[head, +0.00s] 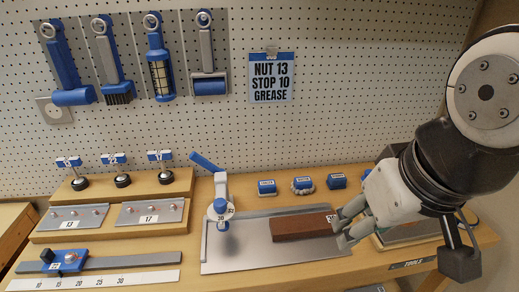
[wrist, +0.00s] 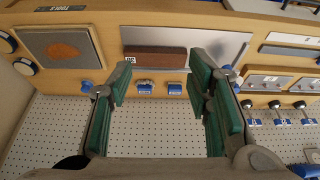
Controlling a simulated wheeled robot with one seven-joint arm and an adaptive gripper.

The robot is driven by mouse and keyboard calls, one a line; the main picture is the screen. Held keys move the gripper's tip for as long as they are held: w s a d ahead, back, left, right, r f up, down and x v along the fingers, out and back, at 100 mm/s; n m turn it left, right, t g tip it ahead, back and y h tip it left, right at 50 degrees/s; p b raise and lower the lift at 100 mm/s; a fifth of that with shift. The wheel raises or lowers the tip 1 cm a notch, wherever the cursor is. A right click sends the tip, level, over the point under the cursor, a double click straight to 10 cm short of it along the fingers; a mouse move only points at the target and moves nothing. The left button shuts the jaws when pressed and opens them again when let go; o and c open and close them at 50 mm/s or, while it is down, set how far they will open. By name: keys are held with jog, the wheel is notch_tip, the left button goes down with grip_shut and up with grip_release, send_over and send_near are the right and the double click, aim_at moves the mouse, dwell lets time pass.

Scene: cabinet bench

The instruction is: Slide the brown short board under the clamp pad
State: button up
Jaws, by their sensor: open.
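The brown short board (head: 300,227) lies flat on a grey metal plate (head: 243,257), to the right of the clamp and apart from it. The clamp (head: 222,190) stands on the plate's left part, with its blue handle raised to the upper left and its pad low over the plate. My gripper (head: 346,224) is open and empty, over the board's right end in the head view. In the wrist view the board (wrist: 155,59) shows between the green fingers of my gripper (wrist: 160,82), beyond their tips. The clamp there is partly hidden by a finger.
Small blue-topped blocks (head: 303,184) stand behind the plate. A stepped wooden stand (head: 120,190) with tagged knobs is at the left, with a ruler strip (head: 95,280) and a blue slider before it. A framed square pad (wrist: 60,52) lies beside the plate. Tools hang on the pegboard.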

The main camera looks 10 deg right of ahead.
jog(key=shift+w, duration=0.25)
jog(key=c, duration=0.8)
jog(key=w+m, duration=0.1)
jog(key=w, duration=0.1)
jog(key=w+d+m, duration=0.1)
jog(key=w+m, duration=0.1)
jog(key=w+d+m+g+p, duration=0.1)
jog(key=w+m, duration=0.1)
jog(key=w, duration=0.1)
jog(key=shift+f+y, duration=0.25)
jog(key=shift+y, duration=0.05)
grip_shut()
jog(key=w+d+f+m+g+p, duration=0.2)
jog(key=w+d+f+m+g, duration=0.1)
jog(key=w+d+f+m, duration=1.15)
jog(key=shift+n, duration=0.55)
jog(key=a+f, duration=0.1)
jog(key=f, duration=0.6)
jog(key=a+f, duration=0.1)
jog(key=f, duration=0.2)
jog(key=shift+s+a+f, duration=0.2)
jog(key=shift+s+a, duration=0.1)
jog(key=shift+s, duration=0.05)
